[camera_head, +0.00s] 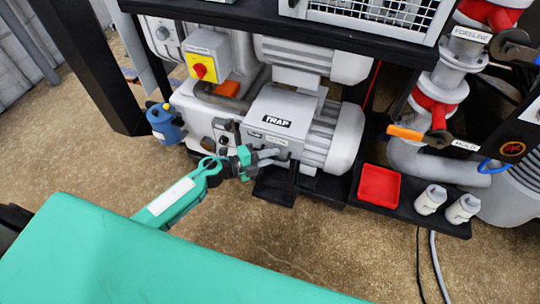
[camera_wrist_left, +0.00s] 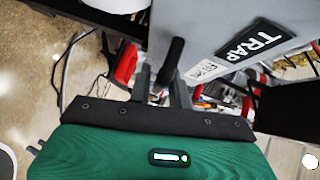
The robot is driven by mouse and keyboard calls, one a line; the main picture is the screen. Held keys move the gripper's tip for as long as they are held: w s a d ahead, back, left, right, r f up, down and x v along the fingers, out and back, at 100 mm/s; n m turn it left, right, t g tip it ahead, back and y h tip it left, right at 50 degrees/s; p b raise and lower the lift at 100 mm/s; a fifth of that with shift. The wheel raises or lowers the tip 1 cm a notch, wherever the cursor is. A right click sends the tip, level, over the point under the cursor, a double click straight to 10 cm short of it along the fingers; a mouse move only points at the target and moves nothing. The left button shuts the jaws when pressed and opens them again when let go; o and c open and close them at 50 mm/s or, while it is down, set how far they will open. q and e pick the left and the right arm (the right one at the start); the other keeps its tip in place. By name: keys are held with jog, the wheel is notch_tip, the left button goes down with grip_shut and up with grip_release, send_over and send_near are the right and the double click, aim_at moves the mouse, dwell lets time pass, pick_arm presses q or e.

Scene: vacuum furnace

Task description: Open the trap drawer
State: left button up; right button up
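The trap drawer (camera_head: 262,132) is a grey box front with a black TRAP label, low in the pump frame; the label (camera_wrist_left: 254,40) also shows large in the left wrist view. Its black bar handle (camera_wrist_left: 172,58) stands out from the grey face. My left gripper (camera_head: 284,154) is at the drawer's front, just below the label. In the left wrist view its two grey fingers (camera_wrist_left: 160,88) are apart, with the handle between them. Whether they press on the handle is not clear. My right gripper is not in view.
A red tray (camera_head: 379,186) and two white cylinders (camera_head: 446,203) sit on a low black shelf at the right. A blue container (camera_head: 164,125) stands at the left. A switch box with a red knob (camera_head: 201,70) is above. The brown floor in front is open.

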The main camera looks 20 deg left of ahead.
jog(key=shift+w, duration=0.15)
pick_arm(q)
grip_shut()
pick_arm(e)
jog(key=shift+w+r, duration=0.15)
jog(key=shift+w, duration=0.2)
pick_arm(q)
jog(key=shift+s, duration=0.15)
